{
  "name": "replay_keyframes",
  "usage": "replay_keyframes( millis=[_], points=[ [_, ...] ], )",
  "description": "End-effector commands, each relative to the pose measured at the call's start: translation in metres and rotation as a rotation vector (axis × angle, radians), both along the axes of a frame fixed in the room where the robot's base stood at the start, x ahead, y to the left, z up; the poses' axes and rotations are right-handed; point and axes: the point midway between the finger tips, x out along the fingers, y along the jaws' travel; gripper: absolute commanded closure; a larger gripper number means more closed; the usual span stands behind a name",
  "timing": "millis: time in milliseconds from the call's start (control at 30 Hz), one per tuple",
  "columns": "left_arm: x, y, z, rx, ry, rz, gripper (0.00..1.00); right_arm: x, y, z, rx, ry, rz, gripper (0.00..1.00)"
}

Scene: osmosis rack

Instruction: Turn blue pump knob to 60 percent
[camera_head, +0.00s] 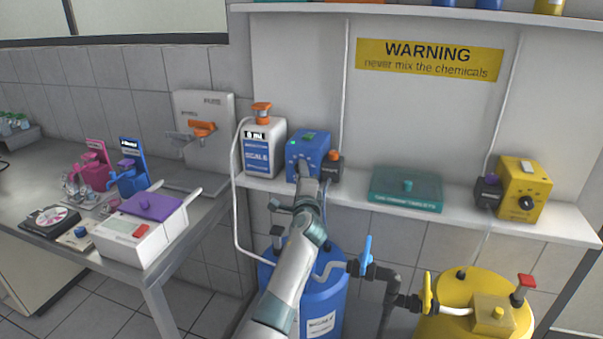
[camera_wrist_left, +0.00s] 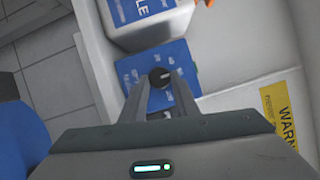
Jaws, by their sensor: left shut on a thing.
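The blue pump (camera_head: 310,145) is a blue box with a green button on top, standing on the white shelf (camera_head: 262,184). My left arm reaches up to its front, and the left gripper (camera_head: 304,172) covers the lower part of that face. In the left wrist view the blue pump (camera_wrist_left: 184,55) has a dial with white marks around a black knob (camera_wrist_left: 160,76). My left gripper (camera_wrist_left: 160,90) is shut on the knob, with a finger on each side. The pointer's exact mark is too small to read. My right gripper is not in view.
A white dispenser (camera_head: 259,150) stands close left of the pump, and a small dark plug box (camera_head: 333,165) close right. A teal box (camera_head: 405,190) and a yellow pump (camera_head: 522,190) are farther right. A blue barrel (camera_head: 330,290) stands below.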

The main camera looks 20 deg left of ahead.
Motion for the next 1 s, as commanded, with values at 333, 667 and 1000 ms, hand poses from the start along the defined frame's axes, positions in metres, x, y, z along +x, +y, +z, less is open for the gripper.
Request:
replay_keyframes(
  millis=[333,667,1000],
  points=[
    [0.000,0.000,-0.002,-0.001,0.003,0.000,0.63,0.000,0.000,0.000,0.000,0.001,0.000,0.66],
    [0.000,0.000,-0.001,0.000,0.001,0.000,0.54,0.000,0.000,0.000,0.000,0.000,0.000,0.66],
    [-0.016,-0.006,-0.002,-0.001,-0.001,0.001,0.54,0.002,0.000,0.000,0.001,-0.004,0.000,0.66]
  ],
)
